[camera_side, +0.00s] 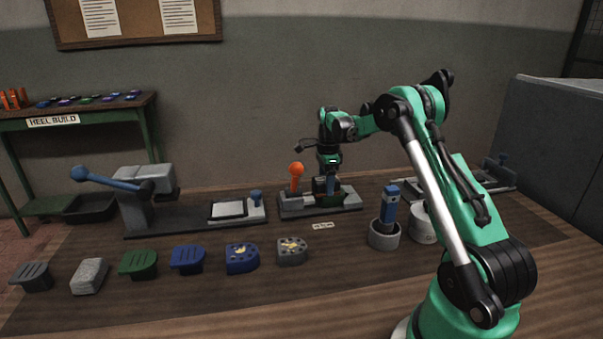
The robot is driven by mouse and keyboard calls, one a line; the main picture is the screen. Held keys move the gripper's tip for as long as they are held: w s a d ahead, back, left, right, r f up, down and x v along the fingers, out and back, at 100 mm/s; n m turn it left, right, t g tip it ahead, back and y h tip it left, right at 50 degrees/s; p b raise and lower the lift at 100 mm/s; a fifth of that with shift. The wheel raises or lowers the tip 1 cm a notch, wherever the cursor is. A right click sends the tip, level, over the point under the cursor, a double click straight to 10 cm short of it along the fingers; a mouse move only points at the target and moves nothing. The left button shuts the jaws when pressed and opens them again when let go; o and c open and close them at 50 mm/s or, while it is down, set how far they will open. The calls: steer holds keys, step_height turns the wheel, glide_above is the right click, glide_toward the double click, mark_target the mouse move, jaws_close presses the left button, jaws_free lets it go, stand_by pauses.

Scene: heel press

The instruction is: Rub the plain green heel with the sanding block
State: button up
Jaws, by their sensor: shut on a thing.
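My gripper (329,172) points down over a grey clamp fixture (349,208) at the back middle of the bench. It is shut on a small blue-handled tool (331,187), probably the sanding block; its lower end is hard to make out. A plain dark green heel (333,203) sits in the fixture, just under the tool. The tool is at or just above the heel; I cannot tell whether they touch. The fixture's orange-knobbed lever (296,175) stands upright on the left. Another green heel (138,264), with grooves, lies in the front row.
A blue-handled press (148,200) stands at the left. Several heels and a grey block (90,275) line the front. A blue-handled tool (389,208) stands in a grey cup (384,236) right of the fixture. The front bench strip is clear.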

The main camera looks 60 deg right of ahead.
mark_target(343, 190)
steer(key=shift+s+d, duration=1.65)
step_height(343, 190, up, 8)
steer(key=shift+r, duration=0.15)
steer(key=shift+a+f, duration=0.1)
steer(key=shift+f, duration=0.15)
